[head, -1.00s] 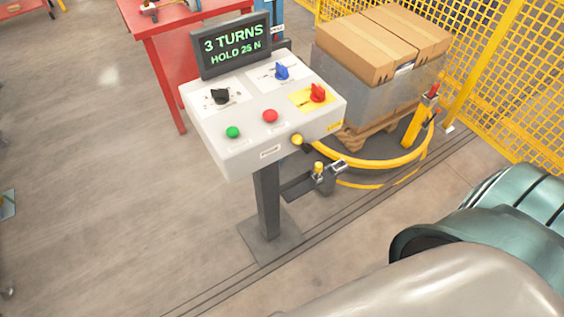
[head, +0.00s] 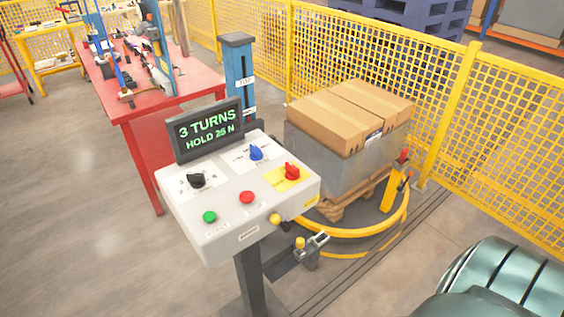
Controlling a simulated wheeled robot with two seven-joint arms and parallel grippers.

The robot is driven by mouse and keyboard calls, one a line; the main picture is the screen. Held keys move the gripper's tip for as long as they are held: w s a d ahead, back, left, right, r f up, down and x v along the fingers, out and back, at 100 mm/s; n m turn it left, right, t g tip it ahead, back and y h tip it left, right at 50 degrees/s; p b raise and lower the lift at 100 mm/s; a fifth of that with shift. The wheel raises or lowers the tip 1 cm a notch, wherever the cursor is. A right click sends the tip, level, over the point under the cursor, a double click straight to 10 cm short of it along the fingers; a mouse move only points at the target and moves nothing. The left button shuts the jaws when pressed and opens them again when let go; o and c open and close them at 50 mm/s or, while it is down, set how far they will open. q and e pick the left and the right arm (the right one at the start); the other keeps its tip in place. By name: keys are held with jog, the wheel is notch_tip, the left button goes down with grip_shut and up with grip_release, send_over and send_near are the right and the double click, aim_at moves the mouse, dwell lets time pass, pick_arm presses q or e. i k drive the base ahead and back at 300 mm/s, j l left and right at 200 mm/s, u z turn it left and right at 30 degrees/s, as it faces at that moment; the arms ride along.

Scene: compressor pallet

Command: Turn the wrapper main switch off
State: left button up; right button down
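The wrapper's control panel (head: 222,215) stands on a grey post in the middle of the head view. Its red rotary switch (head: 291,171) sits on a yellow plate at the panel's right side. A blue knob (head: 256,153) and a black knob (head: 196,180) are beside it. A green button (head: 209,217) and a red button (head: 246,197) sit nearer the front edge. The display (head: 208,128) reads "3 TURNS HOLD 25 N". Neither gripper shows; only a teal and grey part of my arm is at the lower right, apart from the panel.
A pallet load with cardboard boxes (head: 350,113) stands behind the panel inside a yellow ring (head: 372,231). Yellow mesh fencing (head: 440,140) runs behind it. A red workbench (head: 140,105) with tools is at the back left. The floor left of the panel is clear.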

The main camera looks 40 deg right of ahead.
aim_at(291, 173)
jog(key=l, duration=0.8)
jog(key=k+l, duration=0.1)
jog(key=l, duration=0.65)
jog(key=l+u, duration=0.05)
